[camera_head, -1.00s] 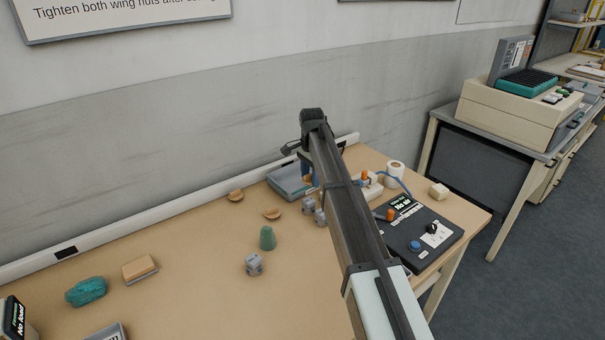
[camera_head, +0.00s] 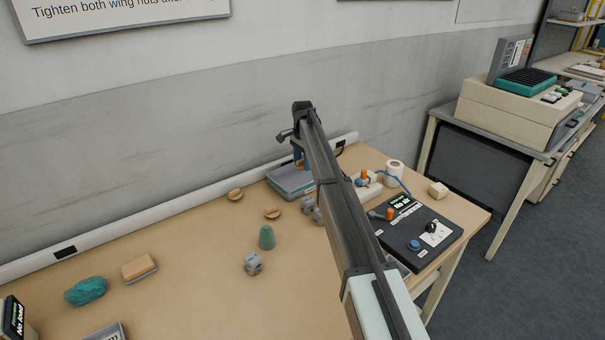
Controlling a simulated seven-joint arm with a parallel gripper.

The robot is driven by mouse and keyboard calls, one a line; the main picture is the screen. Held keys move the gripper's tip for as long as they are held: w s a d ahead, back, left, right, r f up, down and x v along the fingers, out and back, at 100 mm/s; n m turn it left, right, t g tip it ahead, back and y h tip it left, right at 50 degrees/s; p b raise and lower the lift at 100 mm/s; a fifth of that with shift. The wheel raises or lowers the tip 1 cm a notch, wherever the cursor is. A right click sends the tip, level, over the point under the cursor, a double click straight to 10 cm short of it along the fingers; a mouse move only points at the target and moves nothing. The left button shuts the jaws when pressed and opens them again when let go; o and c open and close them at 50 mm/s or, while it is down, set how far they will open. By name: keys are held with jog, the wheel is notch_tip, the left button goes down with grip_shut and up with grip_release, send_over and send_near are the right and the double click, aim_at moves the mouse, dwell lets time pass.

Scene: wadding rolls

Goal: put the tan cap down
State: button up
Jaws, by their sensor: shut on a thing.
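My gripper (camera_head: 299,158) hangs below the dark end of my arm, over the grey-blue tray at the back of the bench. My arm hides most of the fingers. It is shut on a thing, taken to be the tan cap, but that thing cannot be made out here. Two small round tan pieces lie on the bench left of my gripper, one near the wall (camera_head: 235,195) and one closer to the tray (camera_head: 272,212). Both are apart from the gripper.
The grey-blue tray (camera_head: 291,183) lies under my gripper. A green cone-shaped piece (camera_head: 266,237) and a grey block (camera_head: 253,264) stand in front. A black control panel (camera_head: 425,235) and white roll (camera_head: 394,172) are at right. The bench's front middle is clear.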

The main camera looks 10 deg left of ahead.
aim_at(303, 181)
jog(key=shift+f, duration=2.85)
jog(key=shift+f, duration=0.1)
jog(key=o, duration=1)
notch_tip(303, 181, up, 12)
jog(key=shift+r, duration=0.15)
